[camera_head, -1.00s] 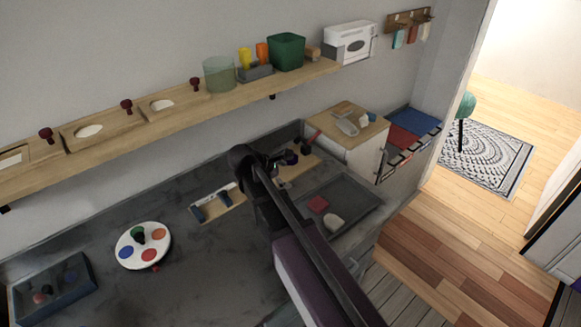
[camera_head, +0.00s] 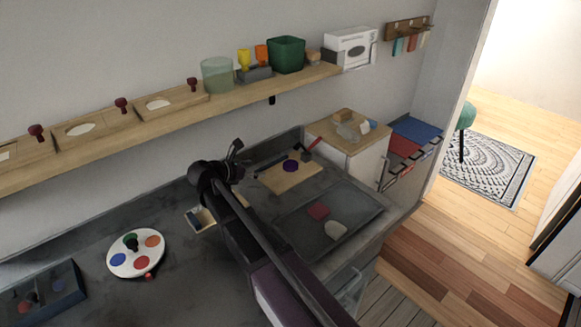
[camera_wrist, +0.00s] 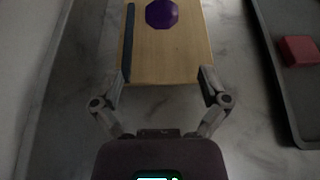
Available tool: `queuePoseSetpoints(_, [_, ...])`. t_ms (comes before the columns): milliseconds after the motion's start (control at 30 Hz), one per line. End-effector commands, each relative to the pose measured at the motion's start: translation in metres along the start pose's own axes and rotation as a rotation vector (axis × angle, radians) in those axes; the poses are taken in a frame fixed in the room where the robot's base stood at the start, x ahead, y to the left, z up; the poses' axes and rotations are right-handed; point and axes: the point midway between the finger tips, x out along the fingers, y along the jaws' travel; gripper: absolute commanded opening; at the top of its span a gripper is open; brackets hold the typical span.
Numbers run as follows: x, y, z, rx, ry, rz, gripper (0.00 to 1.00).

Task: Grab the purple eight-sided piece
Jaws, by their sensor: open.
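The purple eight-sided piece (camera_wrist: 161,13) lies flat on a light wooden board (camera_wrist: 168,62) near the top of the wrist view. In the head view the purple piece (camera_head: 290,166) lies on the same board (camera_head: 290,181), right of my gripper (camera_head: 236,158). In the wrist view my gripper (camera_wrist: 161,88) is open and empty. Its two fingers are spread at either side of the board's near end, and the piece is beyond the fingertips, apart from them.
A dark bar (camera_wrist: 129,42) lies along the board's left edge. Right of the board is a dark tray (camera_head: 287,231) with a red block (camera_head: 318,210) and a pale piece (camera_head: 335,230). A round palette (camera_head: 135,265) stands at left. A wooden shelf (camera_head: 170,120) runs along the wall.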

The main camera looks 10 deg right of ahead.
Motion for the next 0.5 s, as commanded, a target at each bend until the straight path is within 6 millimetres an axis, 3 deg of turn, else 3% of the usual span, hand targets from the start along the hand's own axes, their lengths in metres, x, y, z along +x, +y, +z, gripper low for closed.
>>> queuePoseSetpoints(167, [0.016, 0.000, -0.002, 0.001, 0.001, -0.002, 0.94])
queuePoseSetpoints(500, [0.065, 0.000, -0.003, 0.002, 0.001, -0.002, 0.94])
